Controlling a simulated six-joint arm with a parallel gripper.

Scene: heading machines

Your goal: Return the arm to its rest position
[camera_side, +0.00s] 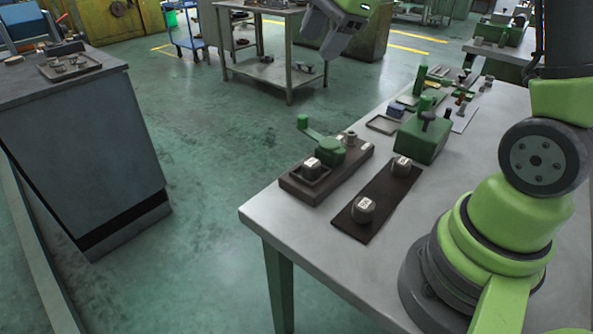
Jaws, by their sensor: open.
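My gripper (322,46) hangs at the top of the view, its dark grey fingers pointing down and its wrist cut off by the picture's edge. It appears open and empty, and nothing touches it. It shows in front of the floor and a far table, above and apart from the parts on the workbench (290,238). My green arm's base stands at the right of this bench.
A brown fixture block (325,178) with a green lever (318,135) holds a metal part (311,168). Two metal parts stand on a dark mat (353,224). A green block device (421,137) and several small items are behind. A grey cabinet (80,150) stands left.

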